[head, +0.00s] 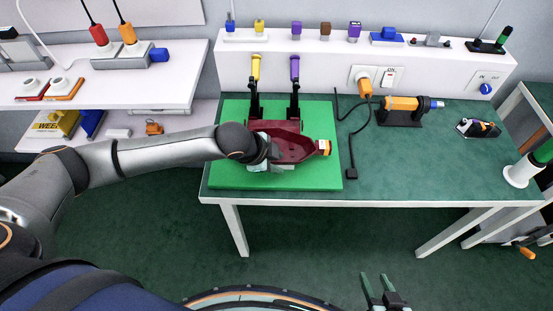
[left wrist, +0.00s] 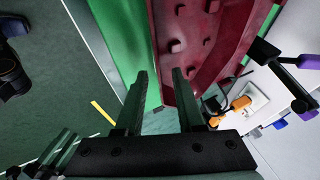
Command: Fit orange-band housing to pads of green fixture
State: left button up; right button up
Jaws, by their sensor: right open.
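The dark red housing (head: 293,148), with an orange patch and white label at its right end, is over the green fixture (head: 230,180) on the table. I cannot tell whether it rests on the pads, which are hidden. Two clamps, one with a yellow handle (head: 256,67) and one with a purple handle (head: 295,69), stand upright behind it. My left gripper (head: 264,158) is at the housing's left end, its fingers mostly hidden. In the left wrist view, it (left wrist: 159,73) is open and empty, beside the housing (left wrist: 195,40). My right gripper (head: 383,286) is open and empty, in front of the table.
A black cable (head: 350,140) hangs from an orange plug right of the fixture. A white rail (head: 420,68) runs along the back. The table's front right is clear.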

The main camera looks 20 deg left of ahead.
pick_arm(q)
jog(key=p+v, duration=0.1)
jog(key=v, duration=1.1)
jog(key=shift+s+a+r, duration=0.15)
jog(key=shift+r, duration=0.05)
